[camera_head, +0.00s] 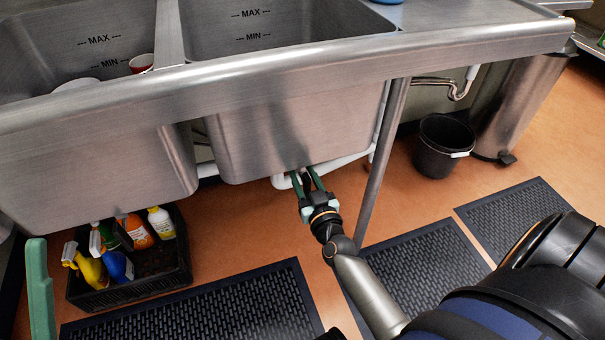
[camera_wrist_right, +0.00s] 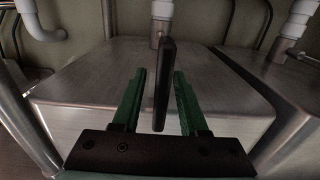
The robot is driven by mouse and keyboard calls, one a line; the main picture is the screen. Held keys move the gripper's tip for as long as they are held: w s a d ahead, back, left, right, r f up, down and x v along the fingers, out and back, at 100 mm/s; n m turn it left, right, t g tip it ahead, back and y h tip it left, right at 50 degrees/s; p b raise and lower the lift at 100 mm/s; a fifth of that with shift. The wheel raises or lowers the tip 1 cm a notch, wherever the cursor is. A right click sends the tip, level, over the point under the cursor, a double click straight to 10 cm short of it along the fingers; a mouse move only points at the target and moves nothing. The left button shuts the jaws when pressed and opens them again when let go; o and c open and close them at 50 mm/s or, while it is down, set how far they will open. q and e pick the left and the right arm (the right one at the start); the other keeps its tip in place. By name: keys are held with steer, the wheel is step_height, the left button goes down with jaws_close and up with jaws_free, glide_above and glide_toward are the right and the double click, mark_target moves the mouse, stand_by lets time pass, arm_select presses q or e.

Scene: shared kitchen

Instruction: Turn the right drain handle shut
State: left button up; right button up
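The right drain handle (camera_wrist_right: 163,85) is a dark, narrow lever under the right sink basin (camera_head: 290,130). In the wrist view it stands upright in the picture, below a white and metal drain pipe (camera_wrist_right: 162,12). My right gripper (camera_head: 306,178) is under the basin's front lower edge. Its two green fingers are apart, one on each side of the handle, with a gap visible on both sides. In the head view the handle is mostly hidden by the fingers and basin. One green finger of my left gripper (camera_head: 39,290) shows at the lower left; its opening cannot be judged.
A sink leg (camera_head: 384,165) stands just right of my right arm. A black crate (camera_head: 130,287) of spray bottles sits on the floor at left. A black bucket (camera_head: 440,150) and a steel bin (camera_head: 517,105) stand at right. Dark mats (camera_head: 200,308) lie on the floor.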

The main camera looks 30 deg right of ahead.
jaws_close()
stand_by(0.6)
steer(key=shift+m, duration=0.3)
steer(key=shift+d+r+m+p, duration=0.15)
steer(key=shift+m+p, duration=0.45)
steer(key=shift+m, duration=0.4)
steer(key=m, duration=0.1)
steer(key=m+p, duration=0.1)
steer(key=m, duration=0.1)
steer(key=shift+d+m, duration=0.2)
steer(key=shift+m, duration=0.1)
steer(key=m, duration=0.5)
steer(key=shift+s+d+f, duration=0.1)
steer(key=shift+d+f, duration=0.1)
steer(key=shift+f, duration=0.2)
steer(key=m, duration=0.6)
steer(key=shift+d+f+b, duration=0.1)
steer(key=shift+f+b, duration=0.15)
steer(key=shift+b, duration=0.15)
steer(key=shift+m, duration=0.3)
